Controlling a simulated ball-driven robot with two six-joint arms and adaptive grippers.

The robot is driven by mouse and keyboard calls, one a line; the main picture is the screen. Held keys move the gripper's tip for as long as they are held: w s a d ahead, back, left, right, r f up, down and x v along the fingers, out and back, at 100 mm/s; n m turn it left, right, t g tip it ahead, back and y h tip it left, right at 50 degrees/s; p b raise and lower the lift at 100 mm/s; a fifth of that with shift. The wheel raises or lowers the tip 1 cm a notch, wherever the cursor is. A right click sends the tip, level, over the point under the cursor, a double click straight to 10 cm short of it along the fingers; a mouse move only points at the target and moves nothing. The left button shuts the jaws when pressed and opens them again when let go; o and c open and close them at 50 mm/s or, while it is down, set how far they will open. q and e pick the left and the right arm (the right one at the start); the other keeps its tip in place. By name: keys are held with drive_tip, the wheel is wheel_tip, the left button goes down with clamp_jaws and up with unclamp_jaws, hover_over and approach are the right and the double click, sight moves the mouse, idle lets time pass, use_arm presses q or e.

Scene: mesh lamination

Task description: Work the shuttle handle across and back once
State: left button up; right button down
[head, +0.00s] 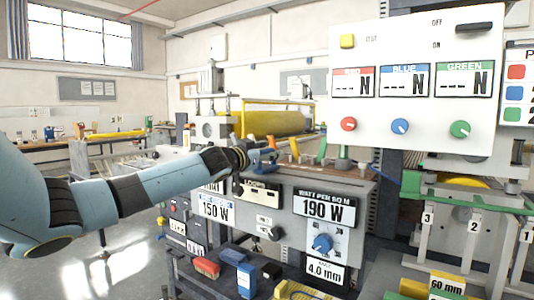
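My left arm comes in from the left, and its gripper (264,158) is at the front top edge of the grey machine (285,190). The fingers are small and dark against the machine, so I cannot tell whether they are open or shut on anything. A green upright handle (321,149) stands on the machine top to the right of the gripper, apart from it. A second green-topped post (345,152) stands beside it. I cannot tell which part is the shuttle handle; it may be partly hidden by my gripper. My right gripper is not in view.
A large yellow roller (275,123) lies behind the machine top. A white control panel (414,80) with red, blue and green knobs stands at the right. Open floor lies at the left.

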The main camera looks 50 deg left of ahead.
use_arm(q)
drive_tip(key=shift+d, duration=0.1)
drive_tip(key=shift+v, duration=3.25)
drive_tip(key=shift+s+d, duration=0.1)
drive_tip(key=shift+s, duration=0.35)
